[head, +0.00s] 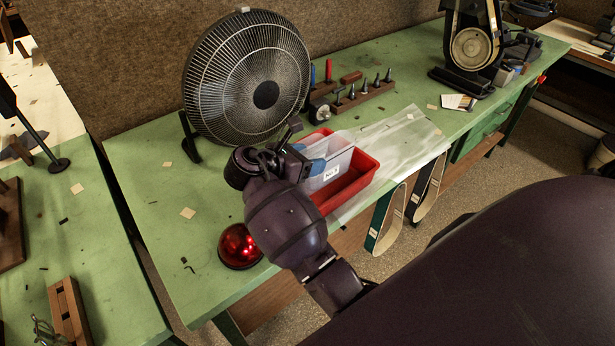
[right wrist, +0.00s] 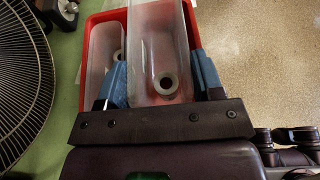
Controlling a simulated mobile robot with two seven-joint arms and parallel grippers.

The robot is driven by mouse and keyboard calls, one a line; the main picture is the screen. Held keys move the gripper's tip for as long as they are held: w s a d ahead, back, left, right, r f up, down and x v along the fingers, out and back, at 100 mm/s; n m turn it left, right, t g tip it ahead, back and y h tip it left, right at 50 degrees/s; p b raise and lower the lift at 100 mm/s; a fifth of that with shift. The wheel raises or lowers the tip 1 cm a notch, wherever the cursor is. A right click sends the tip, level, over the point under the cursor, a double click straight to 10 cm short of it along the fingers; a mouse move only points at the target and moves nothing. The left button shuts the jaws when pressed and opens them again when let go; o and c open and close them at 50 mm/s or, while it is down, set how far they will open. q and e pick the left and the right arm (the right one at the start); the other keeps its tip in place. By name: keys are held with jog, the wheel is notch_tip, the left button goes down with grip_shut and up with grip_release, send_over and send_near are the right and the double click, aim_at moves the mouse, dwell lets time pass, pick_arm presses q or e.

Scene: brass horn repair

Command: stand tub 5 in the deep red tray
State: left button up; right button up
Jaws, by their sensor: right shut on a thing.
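My right gripper (head: 312,160) has its blue fingers on both sides of a clear, whitish tub (right wrist: 158,50) and is shut on it. A grey ring shows inside this tub. In the head view a tub (head: 340,162) with a small white label, seemingly "No 5", shows at the gripper. The deep red tray (head: 352,188) is below and around it; I cannot tell whether the held tub touches the tray floor. In the right wrist view a second clear tub (right wrist: 104,48) stands inside the tray (right wrist: 90,22), left of the held one. My left gripper is not in view.
A large black fan (head: 246,78) stands behind and left of the tray. A shiny red dome (head: 240,246) sits at the bench's front edge. A wooden tool rack (head: 362,98) stands behind the tray, and a clear plastic sheet (head: 405,150) lies to its right.

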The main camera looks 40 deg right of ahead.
jog(key=shift+f, duration=3.05)
jog(key=shift+f, duration=0.15)
jog(key=o, duration=1.1)
jog(key=shift+o, duration=0.2)
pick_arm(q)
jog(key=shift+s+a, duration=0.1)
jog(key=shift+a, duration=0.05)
pick_arm(e)
jog(key=shift+a+r, duration=0.1)
jog(key=shift+r, duration=0.1)
